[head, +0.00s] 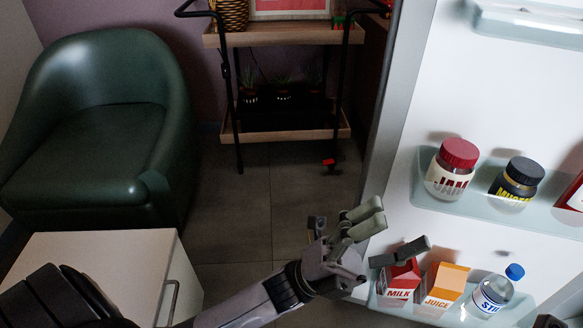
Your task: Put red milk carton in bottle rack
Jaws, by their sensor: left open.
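The red milk carton (400,285), with a white MILK label, stands upright in the lower shelf (432,312) of the open fridge door. This clear shelf looks like a bottle rack, but I cannot tell if it is the one named. My left gripper (397,230) is open, just above and left of the carton. Its lower finger overlaps the carton's top in the picture and hides part of it; I cannot tell if they touch. Nothing shows between its fingers. My right gripper is not clearly in view.
An orange juice carton (441,286) and a clear bottle with a blue cap (491,293) stand to the milk's right. The upper door shelf (432,197) holds a red-lidded jar (451,172) and a mustard jar (517,181). A white cabinet (120,262) and green armchair (95,130) are left.

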